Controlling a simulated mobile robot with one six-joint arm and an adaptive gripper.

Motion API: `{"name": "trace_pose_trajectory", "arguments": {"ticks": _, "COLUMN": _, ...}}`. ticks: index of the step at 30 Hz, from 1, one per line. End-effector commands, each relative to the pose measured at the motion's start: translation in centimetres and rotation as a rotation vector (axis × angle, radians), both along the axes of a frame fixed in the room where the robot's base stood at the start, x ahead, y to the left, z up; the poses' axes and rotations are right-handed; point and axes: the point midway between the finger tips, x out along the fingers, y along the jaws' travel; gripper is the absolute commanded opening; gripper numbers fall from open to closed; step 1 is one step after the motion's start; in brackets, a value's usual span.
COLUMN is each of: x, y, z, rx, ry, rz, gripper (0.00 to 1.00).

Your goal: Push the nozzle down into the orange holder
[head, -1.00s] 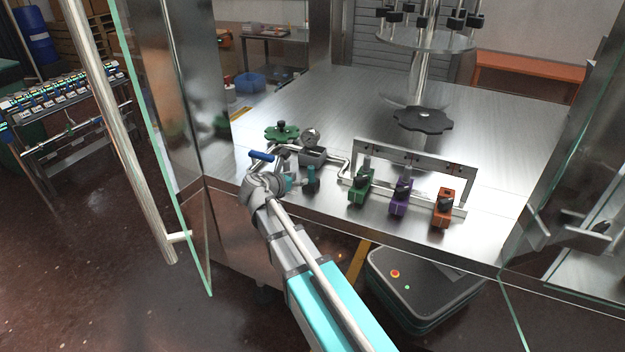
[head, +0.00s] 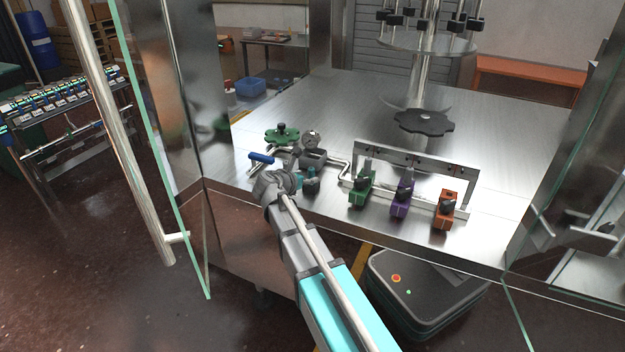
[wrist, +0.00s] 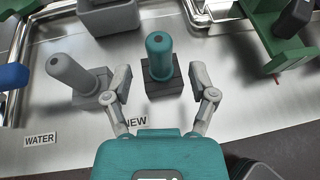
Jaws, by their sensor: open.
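A teal nozzle (wrist: 159,52) stands upright on a dark square block by the "NEW" label in the wrist view. It also shows in the head view (head: 311,183), just right of my gripper. My gripper (wrist: 160,80) is open, with one finger on either side of the teal nozzle and a gap on both sides. In the head view my gripper (head: 287,182) is at the table's front edge. A grey nozzle (wrist: 70,75) stands on its block to the left. The orange holder (head: 444,210) is at the right end of the metal frame, with a black part on it.
A purple holder (head: 401,203) and a green holder (head: 361,191) stand left of the orange one. A pressure gauge (head: 310,139), pipework with a blue-handled valve (head: 261,157) and a green knob (head: 282,134) lie behind my gripper. The table's middle (head: 345,112) is clear.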

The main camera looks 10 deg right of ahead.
Motion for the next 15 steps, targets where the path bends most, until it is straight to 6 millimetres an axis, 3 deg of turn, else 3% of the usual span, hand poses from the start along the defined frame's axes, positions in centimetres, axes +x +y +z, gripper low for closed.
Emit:
{"name": "trace_pose_trajectory", "arguments": {"ticks": 6, "x": 1.7, "y": -1.7, "z": -1.1, "rx": 0.0, "ry": 0.0, "rz": -0.002, "gripper": 0.74}}
{"name": "trace_pose_trajectory", "arguments": {"ticks": 15, "x": 2.1, "y": -2.3, "z": -1.1, "rx": -0.001, "ry": 0.001, "rz": -0.002, "gripper": 0.74}}
